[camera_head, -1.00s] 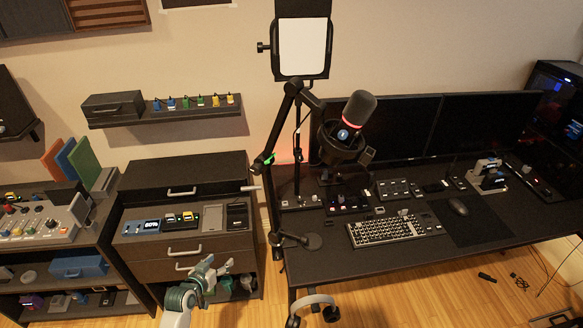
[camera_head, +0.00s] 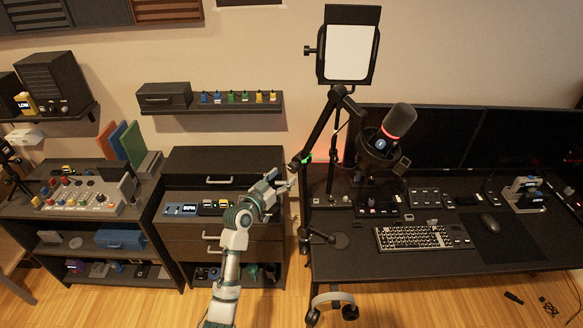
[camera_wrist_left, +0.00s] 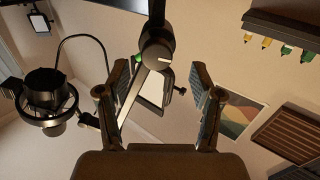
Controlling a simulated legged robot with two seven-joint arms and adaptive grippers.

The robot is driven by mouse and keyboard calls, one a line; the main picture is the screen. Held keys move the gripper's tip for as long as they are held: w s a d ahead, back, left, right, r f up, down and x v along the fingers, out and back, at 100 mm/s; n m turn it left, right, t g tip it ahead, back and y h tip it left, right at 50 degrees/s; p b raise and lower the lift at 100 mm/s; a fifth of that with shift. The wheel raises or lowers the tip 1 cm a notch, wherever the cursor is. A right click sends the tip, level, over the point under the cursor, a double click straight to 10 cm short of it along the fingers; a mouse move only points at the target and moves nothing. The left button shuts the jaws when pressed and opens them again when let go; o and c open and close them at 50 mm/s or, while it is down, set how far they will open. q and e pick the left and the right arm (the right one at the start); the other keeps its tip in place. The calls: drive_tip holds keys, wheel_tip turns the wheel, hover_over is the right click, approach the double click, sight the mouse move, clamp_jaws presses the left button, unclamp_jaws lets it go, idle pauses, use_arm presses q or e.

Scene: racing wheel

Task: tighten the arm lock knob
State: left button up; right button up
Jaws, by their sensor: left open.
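The arm lock knob (camera_wrist_left: 157,54) is a round dark knob with a white line on its face, at the elbow joint of the black microphone boom arm (camera_head: 321,130). A green mark (camera_wrist_left: 138,58) shows beside it. In the head view, the joint (camera_head: 296,163) is small and the green mark (camera_head: 307,158) sits just right of it. My left gripper (camera_head: 287,183) is open and empty, just below the joint. In the left wrist view, the knob appears between and beyond the open fingers (camera_wrist_left: 160,76), apart from them. My right gripper is not in view.
The microphone (camera_head: 392,135) hangs on the boom right of the joint, with a light panel (camera_head: 348,48) above. The desk (camera_head: 340,262) with keyboard (camera_head: 412,237) lies right. A drawer cabinet (camera_head: 220,162) stands behind my left arm. A wall shelf (camera_head: 215,108) is upper left.

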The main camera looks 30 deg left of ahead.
sight(292, 170)
use_arm(q)
drive_tip(key=w, duration=0.2)
drive_tip(key=w+d, duration=0.1)
drive_tip(key=w, duration=0.1)
drive_tip(key=shift+w+r, duration=0.1)
drive_tip(key=shift+w, duration=0.7)
drive_tip(key=shift+a, duration=0.1)
drive_tip(key=shift+a, duration=0.1)
drive_tip(key=shift+a, duration=0.1)
drive_tip(key=c, duration=1.1)
drive_tip(key=shift+d, duration=0.2)
drive_tip(key=shift+c, duration=0.3)
